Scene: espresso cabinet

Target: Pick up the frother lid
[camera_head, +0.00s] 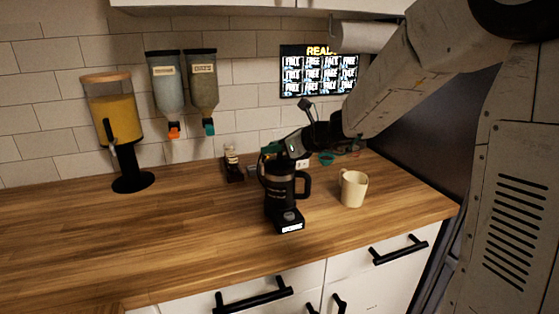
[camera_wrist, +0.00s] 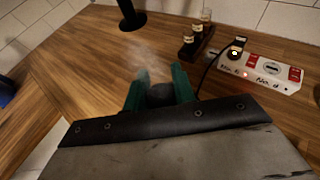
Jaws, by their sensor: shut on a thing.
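The black frother (camera_head: 279,190) stands upright on its base on the wooden counter, its handle to the right. My gripper (camera_head: 270,151) is right at the top of the frother in the head view. In the wrist view my gripper (camera_wrist: 159,92) has its two green fingers on either side of a dark round piece, the frother lid (camera_wrist: 160,95), and is shut on it. Faint steam rises just beyond the fingers. Most of the lid is hidden by the gripper, and I cannot tell whether it is still touching the frother's rim.
A cream mug (camera_head: 354,189) stands right of the frother. A small bottle rack (camera_head: 233,167) and a power strip (camera_wrist: 262,72) lie behind. A juice dispenser (camera_head: 117,115) stands at left, with two wall dispensers (camera_head: 166,85) above. The left counter is clear.

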